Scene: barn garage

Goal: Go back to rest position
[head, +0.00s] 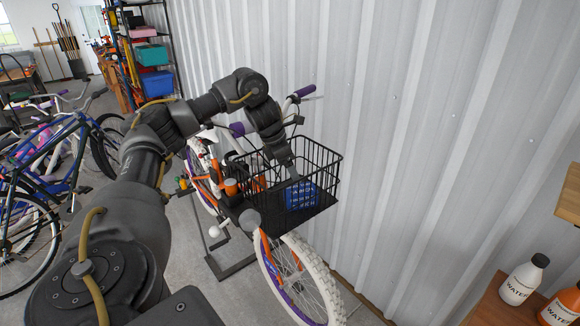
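My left arm reaches in from the lower left over a bicycle with a black wire basket (325,165) on its front. My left gripper (291,176) points down into the basket, just above a blue package (302,196) with pale lettering. The package sits on the basket floor. The fingers are small and partly behind the basket wires, so I cannot tell whether they are open or touch the package. My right gripper is not in view.
The bicycle's white front tyre (318,277) and purple grips stand close to the corrugated metal wall (430,120). A wooden surface (490,306) at the lower right holds a white bottle (523,280) and an orange bottle (561,307). More bicycles (50,185) stand at the left.

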